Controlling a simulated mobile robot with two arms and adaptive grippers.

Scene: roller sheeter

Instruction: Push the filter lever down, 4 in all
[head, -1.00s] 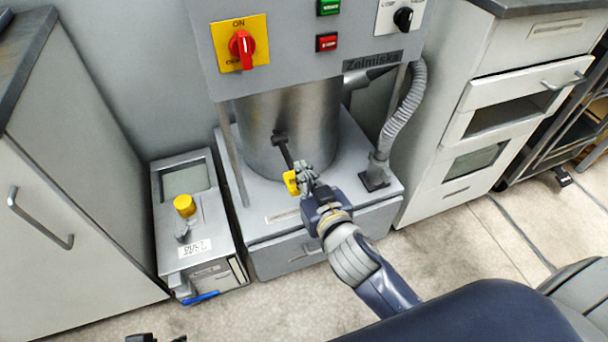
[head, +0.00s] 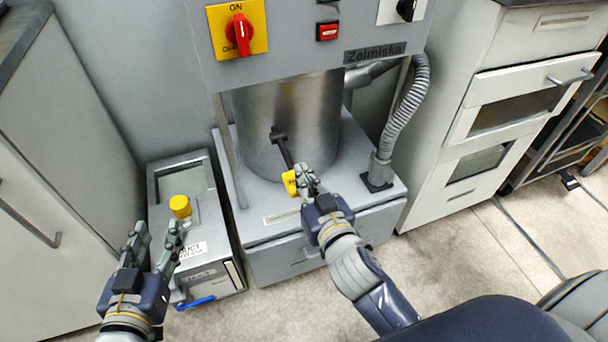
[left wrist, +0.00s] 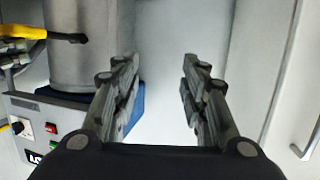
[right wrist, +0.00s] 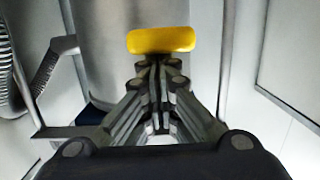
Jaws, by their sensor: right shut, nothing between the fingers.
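The filter lever is a dark rod (head: 284,152) on the front of the steel cylinder, slanting down to a yellow handle (head: 290,183). My right gripper (head: 305,174) is shut and empty, its fingertips right at the yellow handle. In the right wrist view the yellow handle (right wrist: 162,40) lies just past the closed fingertips; whether they touch it I cannot tell. My left gripper (head: 156,236) is open and empty, in front of the small grey unit, well left of the lever. The left wrist view shows the yellow handle (left wrist: 24,32) at the upper left.
The grey Zelmiska machine (head: 325,225) carries a red knob (head: 239,34) and a red button (head: 327,31). A small unit with a yellow knob (head: 180,206) and a blue handle (head: 197,303) stands left. A ribbed hose (head: 405,105) is right of the cylinder. Cabinets flank both sides.

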